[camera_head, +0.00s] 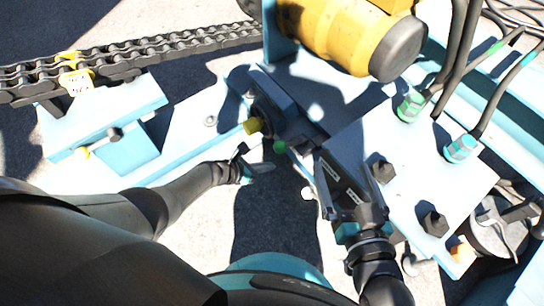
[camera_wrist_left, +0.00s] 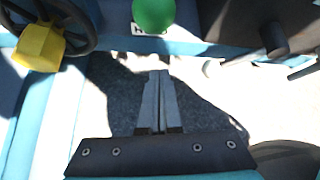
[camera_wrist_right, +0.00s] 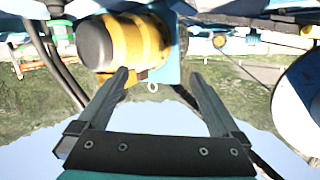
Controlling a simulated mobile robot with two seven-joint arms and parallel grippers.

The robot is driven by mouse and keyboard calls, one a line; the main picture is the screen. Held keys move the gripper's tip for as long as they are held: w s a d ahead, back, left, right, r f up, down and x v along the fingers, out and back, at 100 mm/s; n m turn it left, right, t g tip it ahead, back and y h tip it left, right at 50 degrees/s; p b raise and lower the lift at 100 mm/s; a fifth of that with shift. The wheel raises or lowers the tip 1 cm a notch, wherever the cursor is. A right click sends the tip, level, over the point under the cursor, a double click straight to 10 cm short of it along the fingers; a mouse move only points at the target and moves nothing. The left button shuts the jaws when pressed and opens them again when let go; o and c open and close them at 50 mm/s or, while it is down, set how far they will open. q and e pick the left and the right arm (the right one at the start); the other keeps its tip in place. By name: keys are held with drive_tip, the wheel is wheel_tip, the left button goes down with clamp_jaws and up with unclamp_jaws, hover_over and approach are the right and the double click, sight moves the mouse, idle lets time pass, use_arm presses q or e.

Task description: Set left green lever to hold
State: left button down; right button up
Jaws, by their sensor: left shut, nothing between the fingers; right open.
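A green ball knob (camera_head: 280,146) shows on the near side of the dark valve block in the head view. In the left wrist view the green ball (camera_wrist_left: 153,14) is at the top centre, beyond my fingertips. The rest of its lever is hidden. My left gripper (camera_head: 262,168) is shut and empty, just below and left of the ball and apart from it. Its shut fingers also show in the left wrist view (camera_wrist_left: 160,78). My right gripper (camera_wrist_right: 160,80) is open and empty, with the striped motor beyond it. I cannot read the lever's position.
A black handwheel with a yellow knob (camera_head: 252,126) is just left of the green ball. A yellow motor (camera_head: 335,35) is behind. A chain (camera_head: 130,60) runs at upper left. Cables with green and teal fittings (camera_head: 410,107) stand at right. Shaded ground (camera_head: 270,215) lies below the left gripper.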

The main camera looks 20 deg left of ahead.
sight(291, 144)
use_arm(q)
drive_tip(key=shift+w+d+r+b, duration=0.25)
drive_tip(key=shift+w+r, duration=0.35)
drive_tip(key=shift+r, duration=0.1)
drive_tip(key=shift+w+d+r+b, duration=0.25)
drive_tip(key=shift+w+r, duration=0.3)
drive_tip(key=shift+r, duration=0.15)
use_arm(e)
drive_tip(key=shift+s+a+r+m+t, duration=0.15)
drive_tip(key=shift+s+a+r+t, duration=0.15)
drive_tip(key=shift+t, duration=0.2)
drive_tip(key=shift+s+a+r+m+t, duration=0.1)
drive_tip(key=shift+s+r+m+t, duration=0.1)
drive_tip(key=shift+r+t, duration=0.25)
drive_tip(key=shift+f, duration=0.15)
